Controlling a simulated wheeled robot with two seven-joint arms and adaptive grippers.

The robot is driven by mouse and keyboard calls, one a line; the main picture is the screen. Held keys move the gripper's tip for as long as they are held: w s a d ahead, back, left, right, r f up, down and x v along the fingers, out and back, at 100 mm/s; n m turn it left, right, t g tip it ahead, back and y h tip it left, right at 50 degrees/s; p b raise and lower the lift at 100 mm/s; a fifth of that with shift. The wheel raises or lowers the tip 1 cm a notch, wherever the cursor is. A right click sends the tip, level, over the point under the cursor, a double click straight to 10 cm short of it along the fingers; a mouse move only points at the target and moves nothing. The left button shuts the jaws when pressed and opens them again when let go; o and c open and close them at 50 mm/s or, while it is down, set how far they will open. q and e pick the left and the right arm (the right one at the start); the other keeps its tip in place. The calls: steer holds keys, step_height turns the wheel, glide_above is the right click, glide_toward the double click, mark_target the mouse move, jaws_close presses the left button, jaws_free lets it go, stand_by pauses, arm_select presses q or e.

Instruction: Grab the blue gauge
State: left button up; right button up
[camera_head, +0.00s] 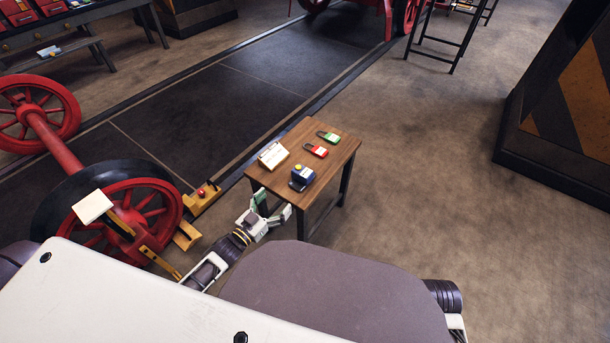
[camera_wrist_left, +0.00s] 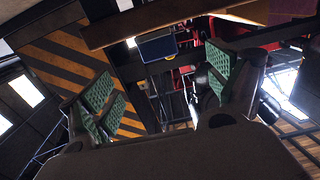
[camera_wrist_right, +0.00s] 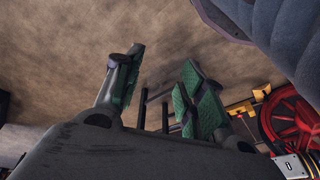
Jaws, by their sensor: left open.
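The blue gauge (camera_head: 302,176) sits on the near edge of a small wooden table (camera_head: 338,158). It is a dark blue block with a pale face and a yellow spot. My left gripper (camera_head: 273,206) is open and empty, just short of the table's near side, its green-padded fingers spread towards the gauge. In the left wrist view a blue block (camera_wrist_left: 157,47), apparently the gauge, shows beyond the gap between the fingers (camera_wrist_left: 158,80). My right gripper (camera_wrist_right: 162,65) shows only in its own wrist view, with fingers apart and nothing between them.
A white card stand (camera_head: 273,155), a red padlock-like item (camera_head: 316,150) and a green one (camera_head: 328,136) share the tabletop. Red wheels on an axle (camera_head: 130,210) stand at left. A striped dark block (camera_head: 560,110) stands at right. Floor right of the table is clear.

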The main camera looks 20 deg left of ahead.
mark_target(298, 178)
arm_select(q)
steer(key=shift+w+d+r, duration=0.1)
steer(key=shift+r, duration=0.15)
arm_select(e)
steer(key=shift+r, duration=0.15)
arm_select(q)
steer(key=shift+w, duration=0.1)
steer(key=shift+b+x, duration=0.55)
steer(key=shift+x, duration=1.45)
steer(key=shift+b+x, duration=0.45)
steer(key=shift+x, duration=1.35)
steer(key=shift+w+d, duration=0.2)
steer(key=shift+w, duration=0.15)
arm_select(e)
steer(key=shift+a+r+t, duration=0.15)
steer(key=shift+r+t, duration=0.05)
steer(key=shift+r, duration=0.65)
steer(key=shift+a+r+t, duration=0.1)
steer(key=shift+r+t, duration=0.1)
steer(key=shift+r, duration=0.6)
arm_select(q)
steer(key=shift+w, duration=0.1)
arm_select(e)
steer(key=shift+s+f, duration=0.1)
steer(key=shift+f, duration=0.15)
